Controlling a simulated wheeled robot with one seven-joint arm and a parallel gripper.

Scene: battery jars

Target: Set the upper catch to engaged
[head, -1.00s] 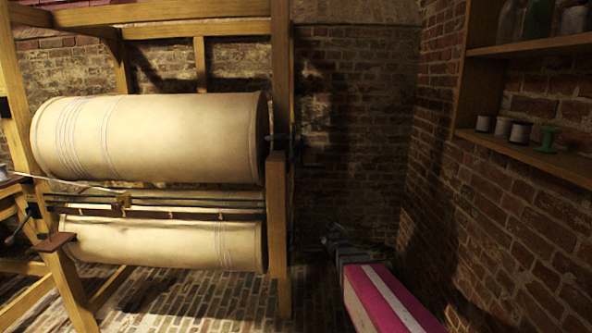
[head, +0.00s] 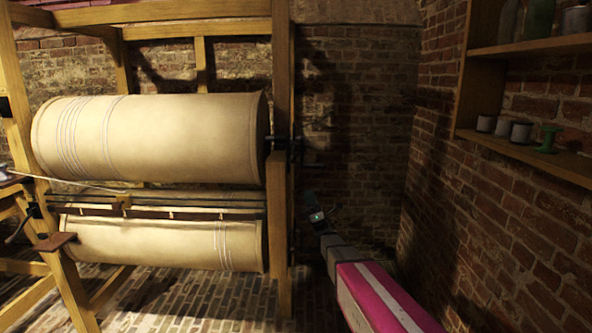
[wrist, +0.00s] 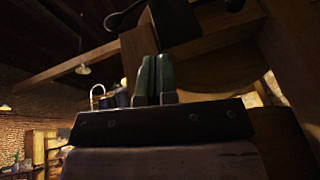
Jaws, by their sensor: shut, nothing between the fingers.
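A wooden frame (head: 281,60) holds an upper roller (head: 180,137) and a lower roller (head: 150,243), both wound in cream cloth. Dark metal fittings (head: 296,146) sit on the right post at the upper roller's end; I cannot tell which piece is the upper catch or how it is set. My gripper (head: 316,215) is right of the post, below those fittings, and apart from them as far as I can see. In the wrist view its green fingers (wrist: 154,78) are shut and empty. They point toward a wooden post and dark metal parts (wrist: 172,20).
A brick wall (head: 440,200) stands close on the right. A wooden shelf (head: 530,158) there carries small spools and jars. A brown pedal-like plate (head: 55,242) and a crank are at the frame's left. Brick floor shows beneath the frame.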

